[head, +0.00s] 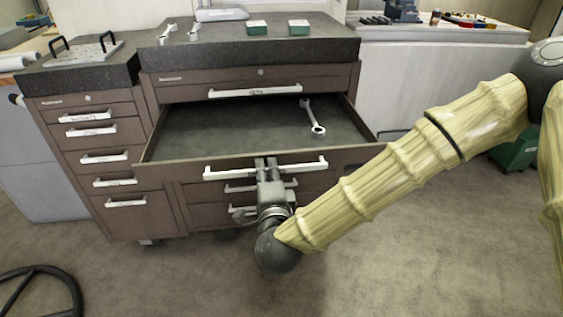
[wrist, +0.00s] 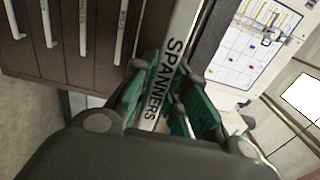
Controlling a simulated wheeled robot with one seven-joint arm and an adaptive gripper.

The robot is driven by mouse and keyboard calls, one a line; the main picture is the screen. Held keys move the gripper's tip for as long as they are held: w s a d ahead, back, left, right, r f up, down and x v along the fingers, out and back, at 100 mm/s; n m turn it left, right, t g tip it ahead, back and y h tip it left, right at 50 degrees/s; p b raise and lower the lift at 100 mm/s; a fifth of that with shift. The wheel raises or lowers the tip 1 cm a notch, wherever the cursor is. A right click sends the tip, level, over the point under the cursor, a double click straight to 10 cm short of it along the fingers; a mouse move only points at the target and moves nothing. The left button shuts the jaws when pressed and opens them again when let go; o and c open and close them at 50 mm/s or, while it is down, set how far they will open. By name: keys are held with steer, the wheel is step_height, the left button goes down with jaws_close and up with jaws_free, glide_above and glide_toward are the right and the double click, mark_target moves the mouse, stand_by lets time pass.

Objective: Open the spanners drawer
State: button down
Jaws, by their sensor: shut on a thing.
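The spanners drawer (head: 230,133) is pulled well out of the brown cabinet, and a single spanner (head: 317,122) lies inside toward its right. Its white handle bar (head: 225,173) runs across the drawer front. My gripper (head: 266,166) is at the middle of this handle. In the wrist view the handle, lettered SPANNERS (wrist: 168,65), passes between the green fingers of my gripper (wrist: 167,105), which are shut on it. The part of the handle between the fingers is partly hidden in the head view.
Other closed drawers stand at the left (head: 104,158) and below the open one. Two spanners (head: 195,30) and two green boxes (head: 299,27) lie on the dark cabinet top (head: 230,50). A black ring-shaped object (head: 40,270) is on the floor at lower left.

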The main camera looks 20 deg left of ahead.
steer(key=shift+s+d, duration=0.2)
steer(key=shift+s, duration=0.05)
steer(key=c, duration=1.4)
jaws_free()
steer(key=v, duration=1.2)
